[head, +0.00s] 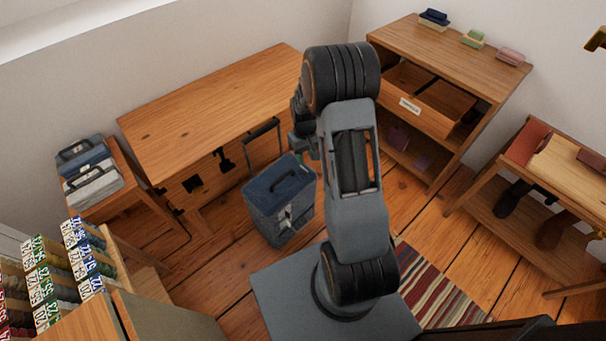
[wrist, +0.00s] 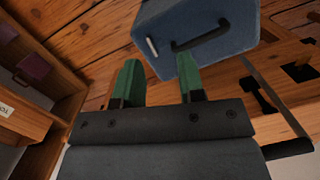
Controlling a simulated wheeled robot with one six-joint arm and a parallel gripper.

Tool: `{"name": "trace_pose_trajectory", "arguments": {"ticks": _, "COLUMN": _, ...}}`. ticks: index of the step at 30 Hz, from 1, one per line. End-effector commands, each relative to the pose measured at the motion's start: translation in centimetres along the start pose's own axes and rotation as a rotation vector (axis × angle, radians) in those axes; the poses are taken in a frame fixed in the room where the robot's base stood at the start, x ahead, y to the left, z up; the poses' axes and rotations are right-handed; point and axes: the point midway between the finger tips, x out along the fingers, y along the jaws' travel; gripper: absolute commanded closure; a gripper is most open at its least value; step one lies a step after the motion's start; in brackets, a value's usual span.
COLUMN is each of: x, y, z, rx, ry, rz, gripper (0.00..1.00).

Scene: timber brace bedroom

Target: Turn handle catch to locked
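A blue-grey upright case (head: 268,205) stands on the floor, with a dark carry handle (head: 287,182) on its top and pale metal fittings (head: 285,215) on its side. A tall dark pull handle rises behind it. In the wrist view the case (wrist: 225,48) lies beyond the fingertips, with its carry handle (wrist: 202,36) and a small pale bar (wrist: 152,46) showing. I cannot tell which part is the catch, or its setting. My gripper (wrist: 160,72) has its green fingers apart with nothing between them. In the head view my arm mostly hides it.
A wooden table (head: 205,115) stands behind the case. A shelf unit (head: 455,60) with an open drawer is at back right, and a bench (head: 525,205) with boots is at right. A low stand with cases (head: 135,215) is at left. A striped rug (head: 440,290) lies on the floor.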

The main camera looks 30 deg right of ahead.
Motion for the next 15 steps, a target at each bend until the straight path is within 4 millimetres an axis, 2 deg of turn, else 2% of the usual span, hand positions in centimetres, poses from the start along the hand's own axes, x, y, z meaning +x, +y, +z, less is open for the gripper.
{"name": "trace_pose_trajectory", "arguments": {"ticks": 1, "x": 2.1, "y": 0.7, "z": -1.2, "rx": -0.023, "ry": 0.003, "rz": 0.000, "gripper": 0.64}}
{"name": "trace_pose_trajectory", "arguments": {"ticks": 3, "x": 3.2, "y": 1.5, "z": -3.0, "rx": -0.067, "ry": 0.026, "rz": 0.007, "gripper": 0.64}}
{"name": "trace_pose_trajectory", "arguments": {"ticks": 4, "x": 3.2, "y": 1.7, "z": -3.8, "rx": -0.092, "ry": 0.041, "rz": 0.013, "gripper": 0.64}}
{"name": "trace_pose_trajectory", "arguments": {"ticks": 7, "x": 1.4, "y": 2.4, "z": -6.2, "rx": -0.172, "ry": 0.117, "rz": 0.045, "gripper": 0.64}}
{"name": "trace_pose_trajectory", "arguments": {"ticks": 11, "x": 2.1, "y": 2.4, "z": -6.4, "rx": -0.225, "ry": 0.124, "rz": 0.051, "gripper": 0.64}}
{"name": "trace_pose_trajectory", "arguments": {"ticks": 15, "x": 4.0, "y": 2.4, "z": -6.6, "rx": -0.233, "ry": 0.122, "rz": 0.051, "gripper": 0.64}}
